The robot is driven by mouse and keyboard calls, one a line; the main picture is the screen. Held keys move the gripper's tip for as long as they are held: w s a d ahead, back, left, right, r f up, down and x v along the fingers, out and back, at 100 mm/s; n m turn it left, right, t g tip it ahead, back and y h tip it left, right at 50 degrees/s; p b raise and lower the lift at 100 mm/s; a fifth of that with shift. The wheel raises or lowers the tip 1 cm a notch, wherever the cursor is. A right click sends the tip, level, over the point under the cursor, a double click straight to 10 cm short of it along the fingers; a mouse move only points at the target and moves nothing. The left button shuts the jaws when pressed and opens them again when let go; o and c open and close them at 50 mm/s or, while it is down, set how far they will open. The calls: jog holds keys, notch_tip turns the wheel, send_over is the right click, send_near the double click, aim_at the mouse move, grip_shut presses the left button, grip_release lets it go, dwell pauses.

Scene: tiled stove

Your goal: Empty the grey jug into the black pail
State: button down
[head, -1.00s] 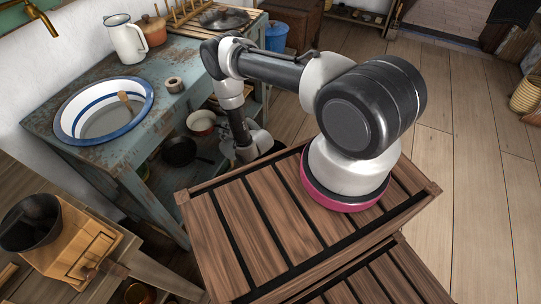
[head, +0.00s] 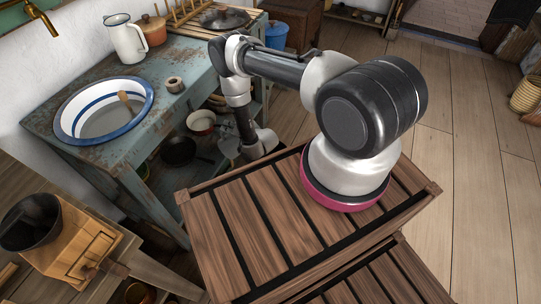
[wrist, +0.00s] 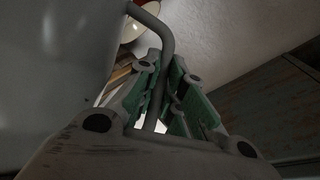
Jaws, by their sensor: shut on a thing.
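In the wrist view, the grey jug (wrist: 50,70) fills the left side as a large smooth wall. Its thin bent handle runs between the green-padded fingers of my gripper (wrist: 168,75), which is shut on it. The jug's mouth and contents are out of sight. In the head view, the end of my arm is low beside the blue table, and the jaws are hidden there. A black tapered vessel (head: 30,222) sits on a wooden box at the left; I cannot tell whether it is the black pail.
The worn blue table (head: 190,68) holds a white basin (head: 104,109), a white pitcher (head: 126,40) and an orange pot (head: 152,31). Pans sit on its lower shelf. A blue bucket (head: 277,35) stands behind.

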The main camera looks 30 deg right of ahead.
jog(key=shift+d+r+m+t+y, duration=0.3)
jog(key=shift+d+r+m+y, duration=0.15)
jog(key=shift+d, duration=0.4)
dwell(0.7)
jog(key=shift+s+d+f+m+t+y+p, duration=0.1)
jog(key=shift+d+f+m+t+y+p, duration=0.1)
jog(key=shift+d+m+p, duration=0.25)
jog(key=shift+s+d+f+m+t+y+p, duration=0.1)
jog(key=shift+d+f+m+y+p, duration=0.1)
jog(key=shift+d, duration=0.4)
dwell(0.6)
jog(key=shift+m+t+y, duration=0.35)
jog(key=shift+m+t, duration=0.05)
jog(key=shift+m, duration=0.3)
jog(key=shift+s+d+f+p, duration=0.1)
jog(key=shift+d+f, duration=0.1)
jog(key=shift+d, duration=0.5)
jog(key=shift+s+d+f+p, duration=0.15)
jog(key=shift+d+f, duration=0.1)
jog(key=shift+d, duration=0.5)
jog(key=shift+d+f+p, duration=0.1)
jog(key=shift+d+f, duration=0.1)
jog(key=shift+d, duration=0.5)
dwell(2.1)
